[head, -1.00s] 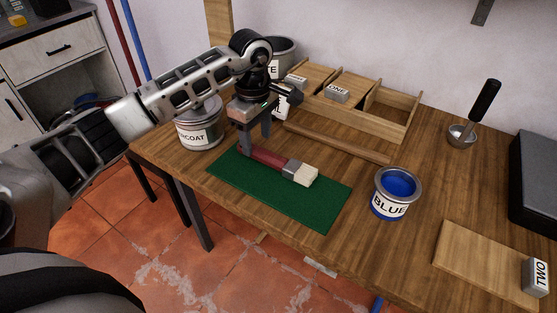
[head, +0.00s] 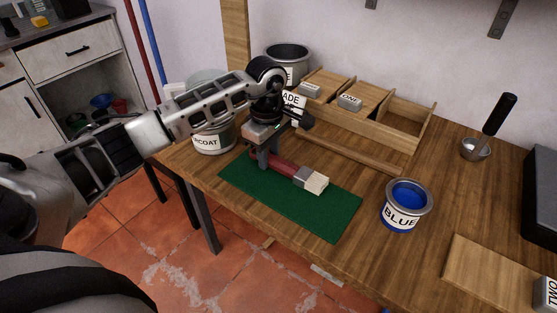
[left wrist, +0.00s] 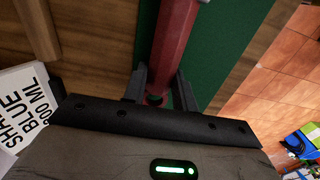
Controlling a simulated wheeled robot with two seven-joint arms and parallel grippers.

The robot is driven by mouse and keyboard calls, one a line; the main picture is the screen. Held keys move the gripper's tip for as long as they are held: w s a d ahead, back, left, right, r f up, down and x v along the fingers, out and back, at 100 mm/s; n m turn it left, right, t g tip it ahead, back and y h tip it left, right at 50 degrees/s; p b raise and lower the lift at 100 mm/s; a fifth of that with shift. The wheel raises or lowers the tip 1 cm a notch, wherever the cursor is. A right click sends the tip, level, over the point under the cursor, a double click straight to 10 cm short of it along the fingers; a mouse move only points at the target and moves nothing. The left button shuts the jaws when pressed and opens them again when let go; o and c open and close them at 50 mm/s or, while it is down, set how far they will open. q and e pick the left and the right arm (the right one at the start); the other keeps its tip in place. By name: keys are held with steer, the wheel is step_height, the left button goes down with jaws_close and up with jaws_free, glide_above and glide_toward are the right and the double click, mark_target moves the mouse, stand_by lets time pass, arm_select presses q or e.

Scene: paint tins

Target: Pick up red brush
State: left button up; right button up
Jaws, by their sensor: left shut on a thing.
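The red brush (head: 286,167) lies on the green mat (head: 290,206) on the wooden table. Its pale bristles (head: 317,184) and grey ferrule point to the right. My left gripper (head: 265,160) reaches down from above and is shut on the handle near its left end. In the left wrist view the red handle (left wrist: 173,45) runs up the picture from between the two dark fingers. I cannot see clear space between the brush and the mat. My right gripper is not in view.
A blue paint tin (head: 403,208) stands right of the mat. Behind are a tin marked "COAT" (head: 213,138), a divided wooden box (head: 408,128) and a wooden strip (head: 350,153). A wooden board (head: 490,272) lies at front right. A dark-handled tool (head: 497,117) stands farther back.

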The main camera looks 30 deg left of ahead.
arm_select(q)
steer(key=shift+r, duration=0.55)
steer(key=s+d+r+b, duration=0.1)
steer(key=s+d+r, duration=0.7)
steer(key=s+r, duration=0.3)
steer(key=shift+d+r, duration=0.35)
steer(key=shift+r, duration=0.05)
stand_by(1.5)
